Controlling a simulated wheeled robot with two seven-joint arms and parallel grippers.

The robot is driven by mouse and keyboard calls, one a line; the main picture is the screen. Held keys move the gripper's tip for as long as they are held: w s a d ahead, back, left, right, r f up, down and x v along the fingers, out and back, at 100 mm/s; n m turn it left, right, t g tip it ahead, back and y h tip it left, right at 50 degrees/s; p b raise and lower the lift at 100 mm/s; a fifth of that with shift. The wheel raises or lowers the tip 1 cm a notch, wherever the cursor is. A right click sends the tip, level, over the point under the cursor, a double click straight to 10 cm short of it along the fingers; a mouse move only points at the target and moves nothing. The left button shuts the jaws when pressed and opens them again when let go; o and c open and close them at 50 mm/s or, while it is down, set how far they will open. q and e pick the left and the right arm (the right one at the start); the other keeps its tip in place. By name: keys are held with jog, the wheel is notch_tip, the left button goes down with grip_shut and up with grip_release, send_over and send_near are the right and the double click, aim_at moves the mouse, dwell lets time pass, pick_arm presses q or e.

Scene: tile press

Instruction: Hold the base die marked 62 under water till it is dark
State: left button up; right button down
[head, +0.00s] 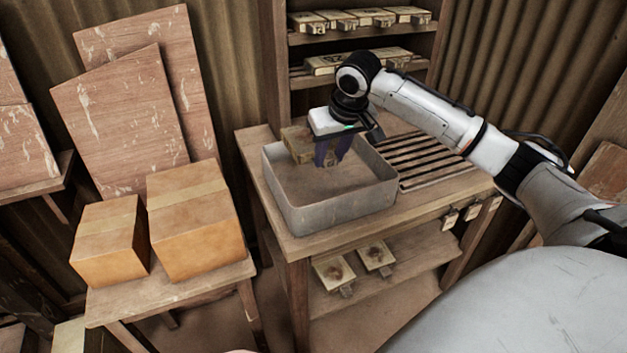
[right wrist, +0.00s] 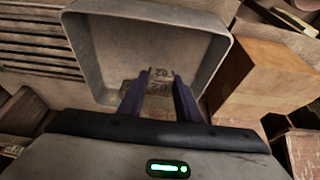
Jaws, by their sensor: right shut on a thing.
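My right gripper (head: 332,160) is over the grey basin (head: 335,212), pointing down, with its dark fingers shut on a pale, yellowish block, the base die (head: 299,143). In the right wrist view the die (right wrist: 158,86) sits between the fingertips (right wrist: 160,80), with small figures on it that look like 62 upside down. The die shows pale, not dark. It is inside the basin's outline near the back left; I cannot tell whether it touches the water. The brownish inside of the basin shows no clear water line. My left gripper is not in view.
A slatted rack (head: 425,160) lies right of the basin on the wooden bench (head: 300,245). Shelves behind hold several dies (head: 365,18). Two more dies (head: 335,272) lie on the shelf below. Cardboard boxes (head: 190,220) stand on a stool at left.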

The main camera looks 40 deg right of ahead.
jog(key=shift+r, duration=0.2)
dwell(0.3)
jog(key=shift+r, duration=1.95)
